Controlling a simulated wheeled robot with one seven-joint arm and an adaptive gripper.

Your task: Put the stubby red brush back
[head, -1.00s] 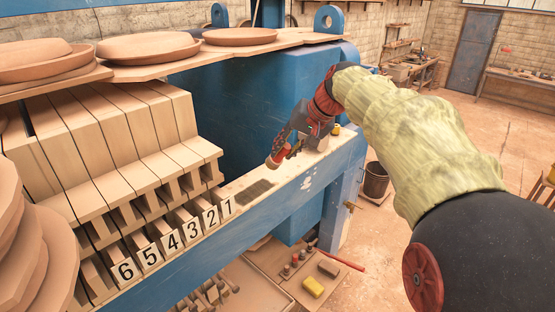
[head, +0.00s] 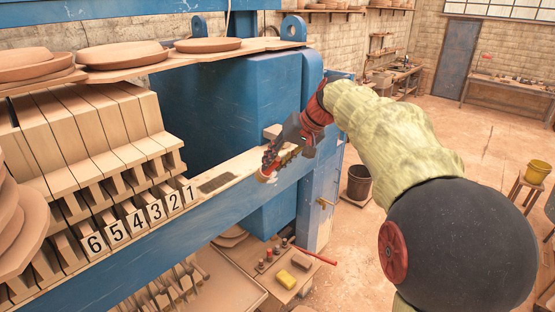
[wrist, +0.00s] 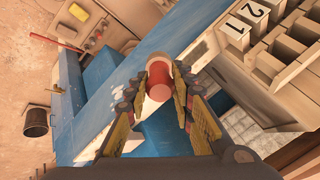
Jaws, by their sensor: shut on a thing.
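My gripper (wrist: 160,90) is shut on a short red cylinder with a pale end, which looks like the stubby red brush (wrist: 158,83). In the head view, the brush (head: 267,168) shows as a small red and cream shape at the tip of my gripper (head: 272,160). My gripper holds it close to the blue beam, near its front upper edge. I cannot tell whether the brush touches the beam. Below is a low bench (head: 262,289) with several small red-topped items (head: 268,256), a yellow sponge (head: 286,279) and a grey-brown block (head: 301,261).
The blue beam (head: 150,238) runs across the front, with number tags (head: 142,221) beside the pale press plates (head: 100,135). A red handle (head: 315,256) sticks out from the bench. A dark bucket (head: 359,183) stands on the right. Open floor lies beyond it.

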